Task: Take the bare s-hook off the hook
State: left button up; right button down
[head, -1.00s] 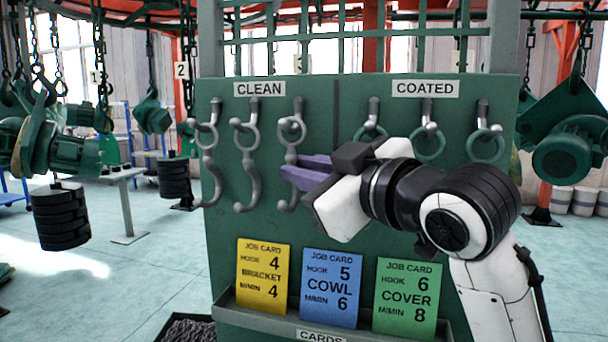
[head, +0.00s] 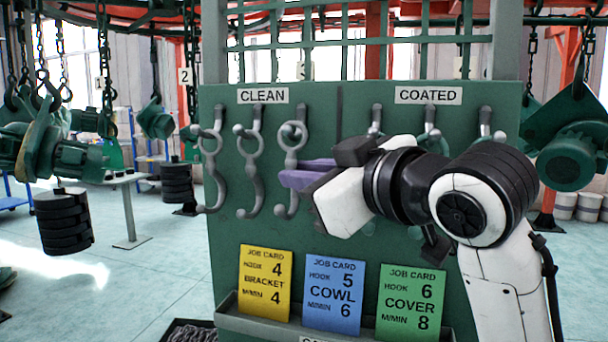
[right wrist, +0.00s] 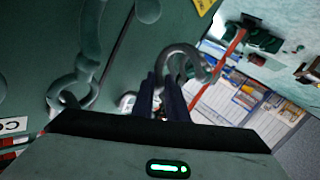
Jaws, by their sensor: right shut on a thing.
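Three bare grey s-hooks hang in a row under the CLEAN label on the green board. The third s-hook (head: 291,158), nearest the middle, has its upper ring at its peg (head: 300,113). In the right wrist view the fingers (right wrist: 167,92) are closed at a curved grey hook (right wrist: 184,55). Whether the ring is clear of the peg I cannot tell. My left gripper is not in view.
Two more bare s-hooks, the left (head: 210,170) and the middle (head: 249,170), hang close by. Job cards (head: 333,290) stand in a tray below.

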jog(key=shift+s+r, duration=0.1)
jog(key=shift+r, duration=0.05)
jog(key=shift+s+a+r+m+g, duration=0.25)
jog(key=shift+s+r+m+g, duration=0.05)
jog(key=shift+s, duration=0.35)
jog(key=shift+s, duration=0.15)
jog(key=shift+s+a+r, duration=0.25)
jog(key=shift+s+r, duration=0.1)
jog(key=shift+s, duration=0.15)
dwell(0.5)
jog(key=shift+s+a+r, duration=0.1)
jog(key=shift+s+a, duration=0.05)
jog(key=shift+s, duration=0.3)
jog(key=shift+s+a+r, duration=0.1)
jog(key=shift+s, duration=0.35)
jog(key=shift+s, duration=0.1)
